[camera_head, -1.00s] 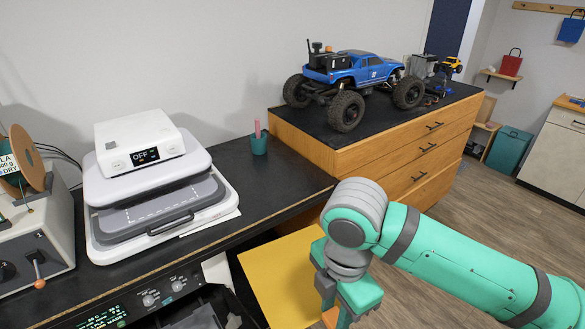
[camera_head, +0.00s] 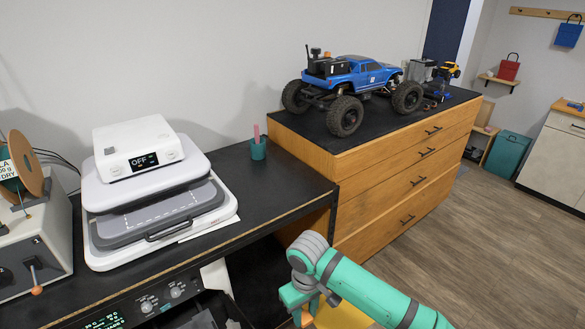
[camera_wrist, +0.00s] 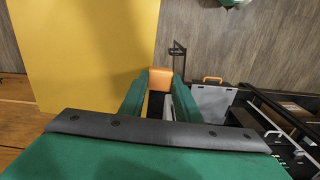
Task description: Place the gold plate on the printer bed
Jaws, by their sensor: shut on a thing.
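The gold plate (camera_wrist: 85,50) is a large flat yellow sheet filling the left of the wrist view. In the head view only a small part of the gold plate (camera_head: 345,317) shows under my arm at the bottom edge. An orange block shows between the fingertips. A grey panel with an orange handle, apparently the printer bed (camera_wrist: 212,103), lies right of the fingers, apart from the plate.
The printer's front panel with knobs (camera_head: 160,298) is at the bottom left. A heat press (camera_head: 155,195) stands on the black bench (camera_head: 275,190). A blue crawler (camera_head: 352,77) stands on the wooden drawers (camera_head: 415,175). Open floor (camera_head: 480,240) lies to the right.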

